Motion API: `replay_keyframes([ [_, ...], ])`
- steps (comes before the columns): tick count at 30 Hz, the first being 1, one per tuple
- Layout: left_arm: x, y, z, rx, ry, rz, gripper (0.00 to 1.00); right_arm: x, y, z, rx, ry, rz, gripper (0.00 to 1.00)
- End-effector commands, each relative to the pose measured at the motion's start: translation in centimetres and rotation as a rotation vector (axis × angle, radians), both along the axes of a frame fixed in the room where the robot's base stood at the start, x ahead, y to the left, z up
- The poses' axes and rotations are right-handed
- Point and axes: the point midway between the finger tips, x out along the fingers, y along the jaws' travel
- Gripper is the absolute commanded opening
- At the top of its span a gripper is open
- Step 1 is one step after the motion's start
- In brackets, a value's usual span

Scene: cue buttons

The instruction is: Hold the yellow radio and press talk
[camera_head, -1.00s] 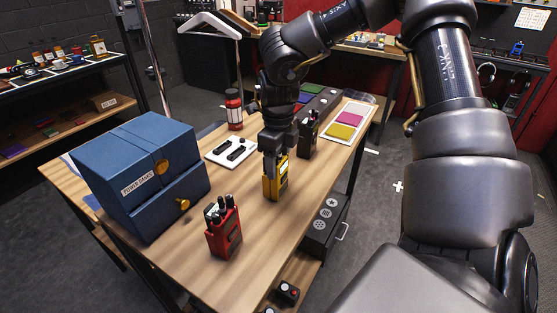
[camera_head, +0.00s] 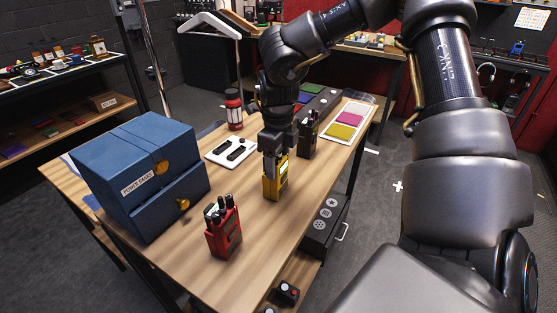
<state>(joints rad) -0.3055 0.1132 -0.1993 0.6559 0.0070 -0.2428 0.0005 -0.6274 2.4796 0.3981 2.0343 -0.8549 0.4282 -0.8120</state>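The yellow radio (camera_head: 275,188) stands upright on the wooden table. My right gripper (camera_head: 272,165) points straight down over it, with its fingers at the radio's upper part. The fingers overlap the radio's top and hide part of it. I cannot tell whether they are pressed against it. The talk button cannot be made out. A red radio (camera_head: 224,232) stands nearer on the table, and a dark radio (camera_head: 307,137) stands just behind and right of my gripper. My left gripper is not in view.
A blue drawer box (camera_head: 125,165) stands at the table's left. A white panel with black parts (camera_head: 231,150) and a red-and-white bottle (camera_head: 234,110) are behind the gripper. A tray with coloured pads (camera_head: 349,122) lies at the far right. Bare wood (camera_head: 262,235) lies in front.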

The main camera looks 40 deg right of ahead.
Motion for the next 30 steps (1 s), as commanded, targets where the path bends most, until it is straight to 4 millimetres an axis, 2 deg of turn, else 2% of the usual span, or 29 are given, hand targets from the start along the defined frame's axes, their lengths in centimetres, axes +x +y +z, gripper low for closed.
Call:
replay_keyframes([
  [1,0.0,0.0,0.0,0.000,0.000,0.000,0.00,0.0,0.0,0.0,0.000,-0.001,0.000,0.67],
  [5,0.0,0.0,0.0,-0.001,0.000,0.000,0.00,0.0,0.0,0.0,0.000,-0.001,0.000,0.83],
  [13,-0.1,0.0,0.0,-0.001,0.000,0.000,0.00,0.0,0.0,0.1,0.000,-0.001,0.000,0.83],
  [16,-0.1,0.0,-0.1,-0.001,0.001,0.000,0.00,0.1,0.0,0.7,0.000,-0.002,0.000,0.83],
  [30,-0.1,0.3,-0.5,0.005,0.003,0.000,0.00,0.1,0.0,9.2,0.000,-0.003,-0.001,0.83],
])
